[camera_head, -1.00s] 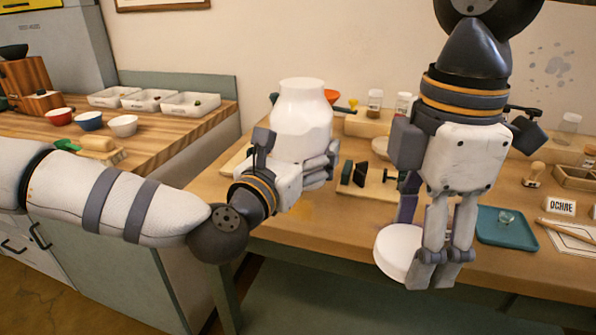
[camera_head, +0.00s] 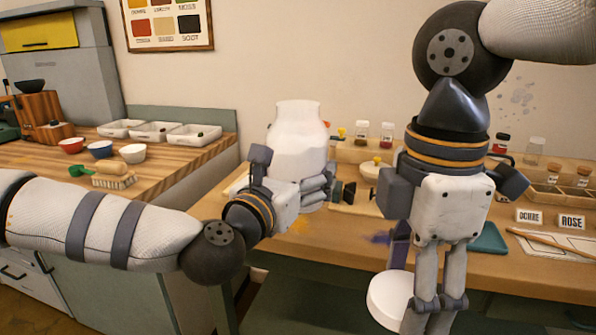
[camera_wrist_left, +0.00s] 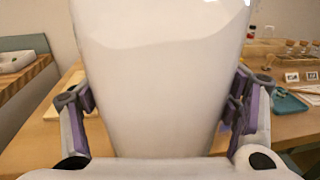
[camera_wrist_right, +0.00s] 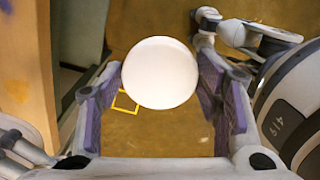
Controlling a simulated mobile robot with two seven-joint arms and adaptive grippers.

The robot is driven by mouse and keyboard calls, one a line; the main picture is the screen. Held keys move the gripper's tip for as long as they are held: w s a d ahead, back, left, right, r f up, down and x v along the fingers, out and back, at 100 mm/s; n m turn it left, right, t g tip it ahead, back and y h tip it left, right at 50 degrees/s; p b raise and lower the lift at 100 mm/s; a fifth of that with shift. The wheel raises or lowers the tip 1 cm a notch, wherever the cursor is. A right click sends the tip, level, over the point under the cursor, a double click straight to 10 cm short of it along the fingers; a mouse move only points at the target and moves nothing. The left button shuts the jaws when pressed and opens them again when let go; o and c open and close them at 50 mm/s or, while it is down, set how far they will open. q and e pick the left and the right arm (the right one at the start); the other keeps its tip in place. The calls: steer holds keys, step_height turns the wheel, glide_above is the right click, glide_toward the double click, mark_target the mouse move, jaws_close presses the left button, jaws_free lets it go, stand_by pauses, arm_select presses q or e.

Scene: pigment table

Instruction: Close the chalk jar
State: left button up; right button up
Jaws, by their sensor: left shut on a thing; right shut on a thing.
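The chalk jar (camera_head: 297,140) is a white, wide-bodied jar with a narrower neck. It is upright, with my left gripper (camera_head: 312,188) shut around its body; it also fills the middle of the left wrist view (camera_wrist_left: 155,80) between the purple-padded fingers. A round white lid (camera_head: 391,300) is held by my right gripper (camera_head: 425,308), low in front of the table edge. In the right wrist view the lid (camera_wrist_right: 160,73) sits between the fingertips, with the floor behind it. The lid is apart from the jar, lower and to its right. The jar's mouth opening is not visible.
The work table (camera_head: 340,237) holds a teal tray (camera_head: 488,238), label cards (camera_head: 571,221) and several small jars at the back. A side counter at left carries bowls (camera_head: 132,152), a brush (camera_head: 113,181) and white bins (camera_head: 194,135). The space above the table around the jar is open.

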steer(key=w+f+m, duration=0.1)
steer(key=m, duration=0.1)
steer(key=w+d+f+m, duration=0.1)
steer(key=f+m, duration=0.1)
steer(key=m, duration=0.1)
steer(key=f+m, duration=0.2)
steer(key=shift+w+d+m, duration=0.25)
steer(key=shift+w+m, duration=0.15)
arm_select(q)
steer(key=s+a+f+n+t+y, duration=0.1)
steer(key=s+a+f+n+y, duration=0.1)
steer(key=s+a+f+y, duration=0.2)
steer(key=s+a+f+n+y, duration=0.3)
steer(key=s+a+f, duration=0.7)
steer(key=a, duration=0.6)
steer(key=shift+f+t+y, duration=0.4)
steer(key=shift+f, duration=0.3)
arm_select(e)
steer(key=w+d+f+m, duration=0.2)
steer(key=f+m, duration=0.4)
steer(key=m, duration=0.4)
steer(key=shift+w+d+f, duration=0.25)
steer(key=shift+w+d, duration=0.05)
steer(key=shift+d, duration=0.25)
arm_select(q)
steer(key=shift+d, duration=0.15)
